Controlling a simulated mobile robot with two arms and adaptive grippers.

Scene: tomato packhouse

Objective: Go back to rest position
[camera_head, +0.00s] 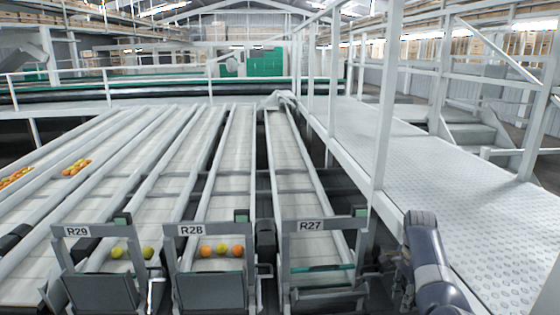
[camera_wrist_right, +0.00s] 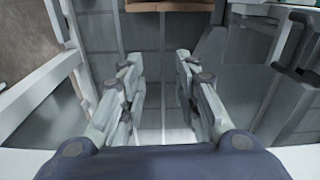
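My right gripper (camera_wrist_right: 158,64) is open in the right wrist view, its two fingers apart with nothing between them. In the head view my dark right arm comes in at the lower right, and its gripper (camera_head: 385,262) is small and partly hidden beside the end of lane R27 (camera_head: 312,226). My left gripper is not in view.
Lane R28 (camera_head: 191,230) holds several tomatoes, including an orange one (camera_head: 238,250). Lane R29 (camera_head: 77,231) shows two yellow-green tomatoes (camera_head: 117,252). Lane R27's belt (camera_head: 287,165) looks empty. A railed metal walkway (camera_head: 460,205) runs along the right.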

